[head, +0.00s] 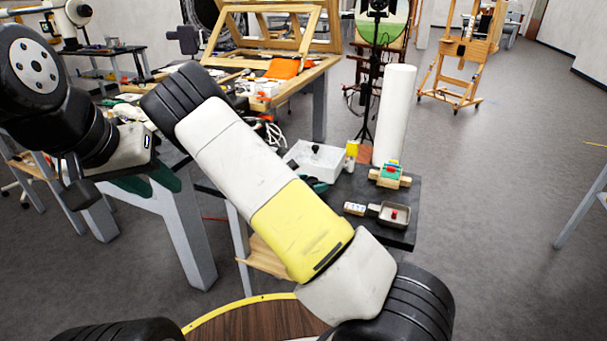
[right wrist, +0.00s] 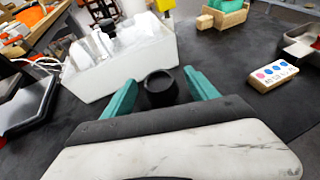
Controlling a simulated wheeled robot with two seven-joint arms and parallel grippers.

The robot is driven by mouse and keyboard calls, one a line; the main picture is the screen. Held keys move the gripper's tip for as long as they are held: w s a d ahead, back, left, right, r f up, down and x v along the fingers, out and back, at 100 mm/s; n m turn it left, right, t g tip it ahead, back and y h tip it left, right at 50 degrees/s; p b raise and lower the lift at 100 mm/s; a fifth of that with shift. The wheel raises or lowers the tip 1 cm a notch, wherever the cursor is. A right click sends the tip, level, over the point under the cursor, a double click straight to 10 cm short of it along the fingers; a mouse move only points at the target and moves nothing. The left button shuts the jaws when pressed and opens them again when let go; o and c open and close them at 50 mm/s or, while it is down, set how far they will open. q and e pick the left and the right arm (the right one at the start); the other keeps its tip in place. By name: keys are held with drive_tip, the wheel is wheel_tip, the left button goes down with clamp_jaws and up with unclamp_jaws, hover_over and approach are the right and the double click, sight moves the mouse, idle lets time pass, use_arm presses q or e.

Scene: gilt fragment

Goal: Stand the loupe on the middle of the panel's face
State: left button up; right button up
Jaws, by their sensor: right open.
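A short black cylinder with a round dark top, which looks like the loupe (right wrist: 160,88), stands on the dark tabletop in the right wrist view. My right gripper (right wrist: 161,92) has its two teal fingers apart, one on each side of it; I cannot tell whether they touch it. In the head view my right arm hides most of this gripper. A dark slab (right wrist: 27,106) at the left of the right wrist view may be the panel; its face is only partly visible. My left gripper (head: 148,183), with dark green fingers, is at the left of the head view; its opening is unclear.
A white box (right wrist: 120,62) holding clear items stands just behind the black cylinder. A white block with coloured dots (right wrist: 273,75), a grey tray (head: 393,213) and a wooden holder (head: 390,177) are to the right. A tall white roll (head: 396,115) stands at the back.

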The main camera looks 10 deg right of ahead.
clamp_jaws()
drive_tip(key=shift+r, duration=0.1)
